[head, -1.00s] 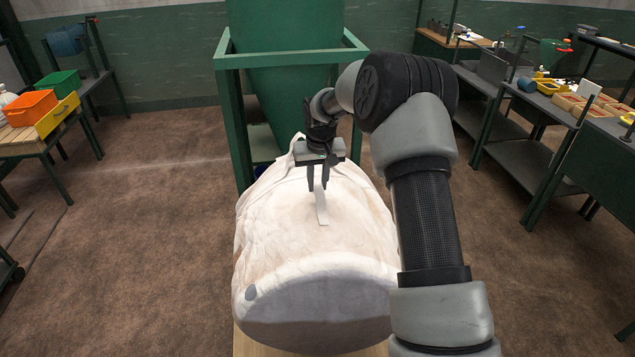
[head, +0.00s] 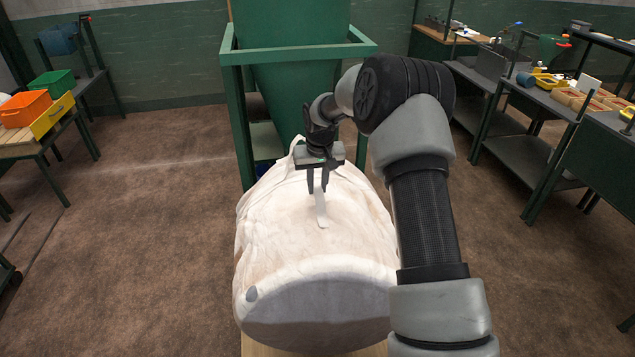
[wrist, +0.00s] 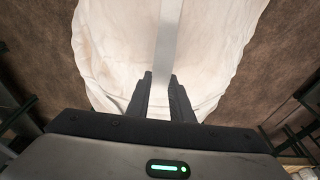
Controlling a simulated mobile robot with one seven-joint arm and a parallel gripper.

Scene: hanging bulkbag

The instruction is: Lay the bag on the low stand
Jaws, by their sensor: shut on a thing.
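The bag (head: 315,235) is a large, bulging off-white sack in the middle of the head view, with a grey-shaded near end. A pale strap (head: 321,212) runs along its top. My gripper (head: 317,188) is above the bag, shut on this strap. In the wrist view the strap (wrist: 165,35) runs between my fingers (wrist: 160,80), with the bag (wrist: 110,50) below. The low stand (head: 258,348) shows only as a light wooden strip under the bag's near end. The bag hides the rest, and I cannot tell whether it touches the stand.
A green hopper frame (head: 298,53) stands directly behind the bag. A bench with orange (head: 25,108) and green bins is at the left. Workbenches (head: 590,145) with trays line the right. Brown floor (head: 150,240) is open on both sides of the bag.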

